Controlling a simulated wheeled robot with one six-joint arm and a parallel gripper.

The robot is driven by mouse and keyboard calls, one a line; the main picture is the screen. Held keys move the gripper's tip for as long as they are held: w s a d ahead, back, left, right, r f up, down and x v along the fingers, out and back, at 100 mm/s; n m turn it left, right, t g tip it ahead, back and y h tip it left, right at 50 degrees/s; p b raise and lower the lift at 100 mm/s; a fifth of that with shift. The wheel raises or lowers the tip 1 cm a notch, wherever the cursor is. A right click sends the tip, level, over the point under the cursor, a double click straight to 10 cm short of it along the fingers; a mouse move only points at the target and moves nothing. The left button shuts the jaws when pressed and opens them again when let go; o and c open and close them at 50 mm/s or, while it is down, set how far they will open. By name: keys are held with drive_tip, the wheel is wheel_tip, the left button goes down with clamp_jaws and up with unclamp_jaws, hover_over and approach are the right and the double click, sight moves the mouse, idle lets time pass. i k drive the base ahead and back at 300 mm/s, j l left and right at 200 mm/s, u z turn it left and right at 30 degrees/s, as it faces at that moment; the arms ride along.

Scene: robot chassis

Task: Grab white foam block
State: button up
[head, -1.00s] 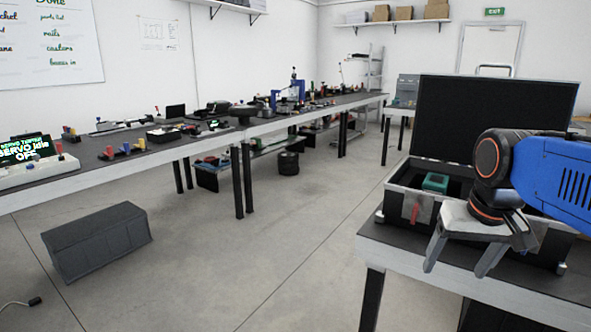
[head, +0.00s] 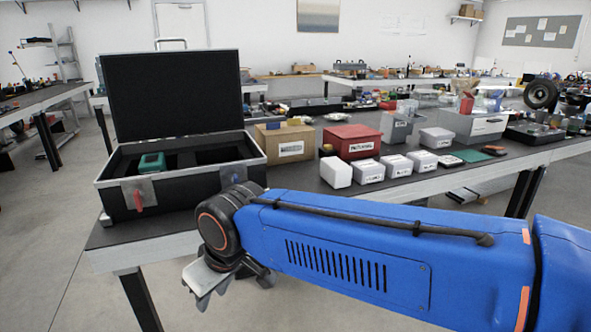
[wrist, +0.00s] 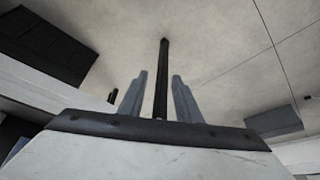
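My gripper (head: 228,285) hangs at the front left, out past the table's front edge and well apart from the block. In the wrist view my gripper (wrist: 159,90) has its two fingers spread with nothing held between them. The wrist view does not show the block.
An open black case (head: 180,180) with a green object (head: 152,162) inside stands at the table's left end. A tan box (head: 285,141) and a red box (head: 352,141) stand behind the white block. Grey bins (head: 475,126) stand farther right. Open floor lies at left.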

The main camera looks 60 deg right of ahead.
sight(337, 172)
drive_tip(key=l+z, duration=0.15)
drive_tip(key=z, duration=1.45)
drive_tip(key=k+l, duration=0.05)
